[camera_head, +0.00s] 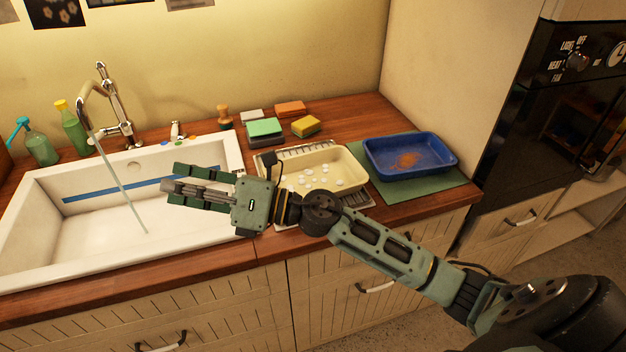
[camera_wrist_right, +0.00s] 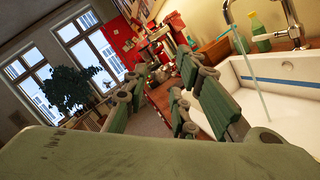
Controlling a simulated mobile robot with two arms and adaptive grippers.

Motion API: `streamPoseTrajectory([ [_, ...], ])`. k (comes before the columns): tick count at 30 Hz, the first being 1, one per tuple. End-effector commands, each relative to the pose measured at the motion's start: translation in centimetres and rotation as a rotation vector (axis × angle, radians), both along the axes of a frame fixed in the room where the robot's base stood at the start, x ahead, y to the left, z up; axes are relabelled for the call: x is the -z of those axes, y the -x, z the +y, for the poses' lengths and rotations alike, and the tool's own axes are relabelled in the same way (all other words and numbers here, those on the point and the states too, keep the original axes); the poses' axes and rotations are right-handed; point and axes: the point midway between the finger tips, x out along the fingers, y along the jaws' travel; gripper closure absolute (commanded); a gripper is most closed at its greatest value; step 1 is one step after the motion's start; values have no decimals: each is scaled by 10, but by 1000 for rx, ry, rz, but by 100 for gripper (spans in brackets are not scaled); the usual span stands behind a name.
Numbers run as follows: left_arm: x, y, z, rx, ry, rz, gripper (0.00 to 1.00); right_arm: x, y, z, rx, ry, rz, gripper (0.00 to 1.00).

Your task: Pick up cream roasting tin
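The cream roasting tin (camera_head: 347,165) sits on a rack on the wooden counter, right of the sink, with several white round bits inside. My right arm crosses in front of it and hides its front left part. My right gripper (camera_head: 170,187) is over the right part of the sink, left of the tin, pointing left. Its fingers are apart with nothing between them. In the right wrist view the open fingers (camera_wrist_right: 160,95) also show empty, and the tin is not seen there. My left gripper is not in view.
A white sink (camera_head: 30,225) with a running tap (camera_head: 125,120) is on the left. A blue tin (camera_head: 440,148) stands right of the cream tin on a green mat (camera_head: 425,187). Sponges (camera_head: 306,126) lie behind. Bottles (camera_head: 75,130) stand at the back left.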

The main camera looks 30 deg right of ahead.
Motion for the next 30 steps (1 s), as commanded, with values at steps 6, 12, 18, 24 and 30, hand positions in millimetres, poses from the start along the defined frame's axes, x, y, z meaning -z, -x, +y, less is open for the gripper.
streamPoseTrajectory([
  [6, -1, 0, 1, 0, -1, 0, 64, 70, 5, -10, -262, 675, -255, 75],
  [12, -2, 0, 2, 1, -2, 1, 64, 133, -8, -117, -471, 1286, -288, 75],
  [18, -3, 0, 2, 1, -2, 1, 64, 139, -10, -249, -620, 1724, -137, 75],
  [24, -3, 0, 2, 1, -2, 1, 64, 126, -1, -317, -689, 1899, -1, 75],
  [30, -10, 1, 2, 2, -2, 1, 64, 140, -1, -324, -701, 1913, 20, 75],
])
